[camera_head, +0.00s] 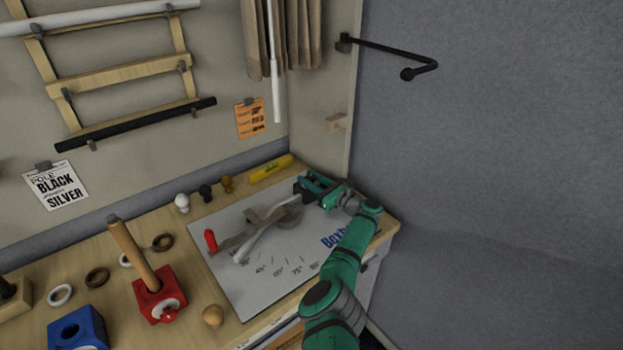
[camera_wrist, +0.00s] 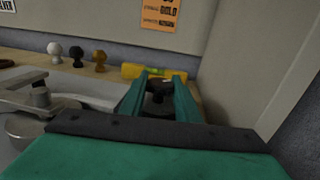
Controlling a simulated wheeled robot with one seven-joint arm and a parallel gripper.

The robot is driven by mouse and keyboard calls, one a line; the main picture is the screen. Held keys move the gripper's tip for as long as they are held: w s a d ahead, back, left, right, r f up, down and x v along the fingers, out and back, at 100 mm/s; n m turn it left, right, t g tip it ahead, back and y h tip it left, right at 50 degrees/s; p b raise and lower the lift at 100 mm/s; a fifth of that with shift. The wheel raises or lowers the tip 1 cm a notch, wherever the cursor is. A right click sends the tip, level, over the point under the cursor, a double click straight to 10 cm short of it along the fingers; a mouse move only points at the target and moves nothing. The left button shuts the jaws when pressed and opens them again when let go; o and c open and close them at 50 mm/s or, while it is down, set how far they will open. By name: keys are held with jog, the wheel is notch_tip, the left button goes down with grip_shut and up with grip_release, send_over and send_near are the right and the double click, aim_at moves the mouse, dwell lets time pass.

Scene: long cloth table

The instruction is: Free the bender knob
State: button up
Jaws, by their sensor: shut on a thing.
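The metal bender (camera_head: 262,228) lies on the white angle-marked sheet (camera_head: 232,285), with long grey arms and a red grip (camera_head: 210,240). In the wrist view its round grey part (camera_wrist: 28,128) shows at the left. My green gripper (camera_head: 312,186) is at the right end of the bender, near the back right of the bench. In the wrist view my gripper (camera_wrist: 160,76) has its two fingers on either side of a dark knob (camera_wrist: 158,94), and it is shut on that knob. The knob's lower part is hidden by my gripper body.
A yellow level (camera_head: 270,168) lies behind my gripper along the wall. White, black and brown small knobs (camera_head: 205,192) stand left of it. A red block with a wooden post (camera_head: 150,290) and a blue block (camera_head: 78,330) are at front left. Walls close the back and right.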

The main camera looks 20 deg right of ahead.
jog(key=shift+d+r+y, duration=0.1)
jog(key=shift+r+y, duration=0.05)
jog(key=shift+y, duration=0.15)
dwell(0.4)
jog(key=o, duration=0.9)
jog(key=shift+w, duration=0.1)
jog(key=shift+c, duration=0.2)
jog(key=shift+o, duration=0.9)
jog(key=shift+s+f, duration=0.2)
jog(key=shift+s, duration=0.05)
jog(key=shift+s+d, duration=0.25)
jog(key=shift+d, duration=0.05)
jog(key=v, duration=0.9)
jog(key=shift+s+d+r, duration=0.15)
jog(key=shift+s, duration=0.25)
